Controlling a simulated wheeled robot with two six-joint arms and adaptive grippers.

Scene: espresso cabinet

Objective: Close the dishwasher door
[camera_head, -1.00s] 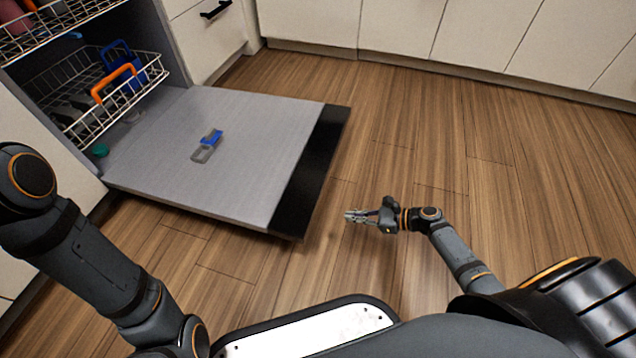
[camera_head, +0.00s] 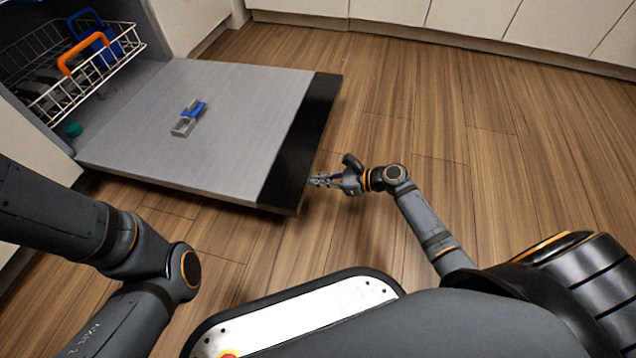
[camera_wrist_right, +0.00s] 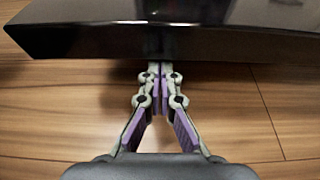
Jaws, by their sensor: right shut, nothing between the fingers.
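The dishwasher door (camera_head: 225,110) is folded down open, a grey inner panel lying nearly flat above the floor. Its black outer edge strip (camera_head: 300,140) faces my right arm. My right gripper (camera_head: 314,181) is shut and empty, close to that edge near its front corner. In the right wrist view the closed fingertips (camera_wrist_right: 160,66) reach the lower border of the glossy black door edge (camera_wrist_right: 190,38); whether they touch it or pass under it I cannot tell. My left arm shows at the left, but its gripper is out of view.
A small grey and blue dispenser piece (camera_head: 188,118) is on the door panel. A wire rack (camera_head: 110,75) with dishes stands in the dishwasher. White cabinets (camera_head: 450,18) line the back. The wooden floor (camera_head: 440,120) right of the door is clear.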

